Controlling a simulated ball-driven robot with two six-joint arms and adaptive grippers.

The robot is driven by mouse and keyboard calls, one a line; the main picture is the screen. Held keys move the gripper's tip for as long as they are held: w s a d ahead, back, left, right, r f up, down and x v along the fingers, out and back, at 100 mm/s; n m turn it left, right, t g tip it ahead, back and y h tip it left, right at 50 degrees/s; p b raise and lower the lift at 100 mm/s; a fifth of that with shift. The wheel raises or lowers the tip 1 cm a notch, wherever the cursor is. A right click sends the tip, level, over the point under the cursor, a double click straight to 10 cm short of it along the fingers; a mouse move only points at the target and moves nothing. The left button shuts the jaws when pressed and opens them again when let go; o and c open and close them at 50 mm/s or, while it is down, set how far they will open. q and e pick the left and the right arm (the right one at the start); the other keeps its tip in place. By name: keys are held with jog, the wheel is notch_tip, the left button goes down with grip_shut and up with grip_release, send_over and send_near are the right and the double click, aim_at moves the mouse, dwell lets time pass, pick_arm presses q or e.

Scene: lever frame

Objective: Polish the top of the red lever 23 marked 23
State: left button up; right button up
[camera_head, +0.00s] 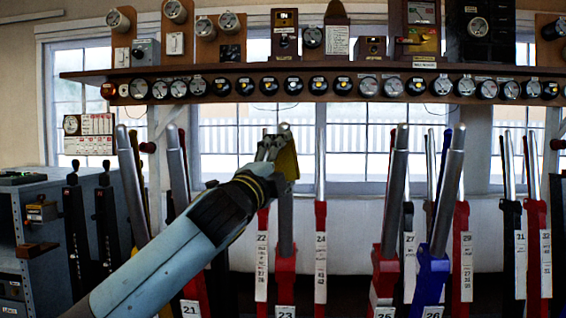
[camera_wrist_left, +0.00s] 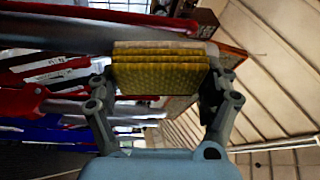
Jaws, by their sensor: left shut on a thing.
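Red lever 23 (camera_head: 285,275) stands upright in the head view, with a silver handle and a white plate marked 23 at the bottom edge. My right gripper is not in view.
Red lever 24 (camera_head: 320,235) stands close to the right, red lever 22 (camera_head: 262,255) to the left. Red lever 25 (camera_head: 385,270) and blue lever 26 (camera_head: 432,270) lean further right. A wooden shelf (camera_head: 330,72) with several round instruments runs above the levers.

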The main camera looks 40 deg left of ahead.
pick_arm(q)
jog(key=shift+s+r+p, duration=0.1)
jog(key=shift+r+p, duration=0.3)
jog(key=shift+r, duration=0.35)
jog(key=shift+d+f, duration=0.1)
jog(key=f+b, duration=0.1)
jog(key=f, duration=0.1)
jog(key=f+b, duration=0.1)
jog(key=shift+w+a+f+b, duration=0.15)
jog(key=shift+w+a+b, duration=0.05)
jog(key=shift+w+b, duration=0.1)
jog(key=f+b, duration=0.3)
jog(key=f, duration=0.1)
jog(key=shift+w+a+f+b, duration=0.1)
jog(key=shift+w+a+b, duration=0.2)
jog(key=shift+w, duration=0.1)
jog(key=shift+s+d, duration=0.1)
jog(key=s+d, duration=0.2)
jog(key=s, duration=0.1)
jog(key=s+d+f, duration=0.1)
jog(key=s, duration=0.1)
jog(key=shift+f, duration=0.1)
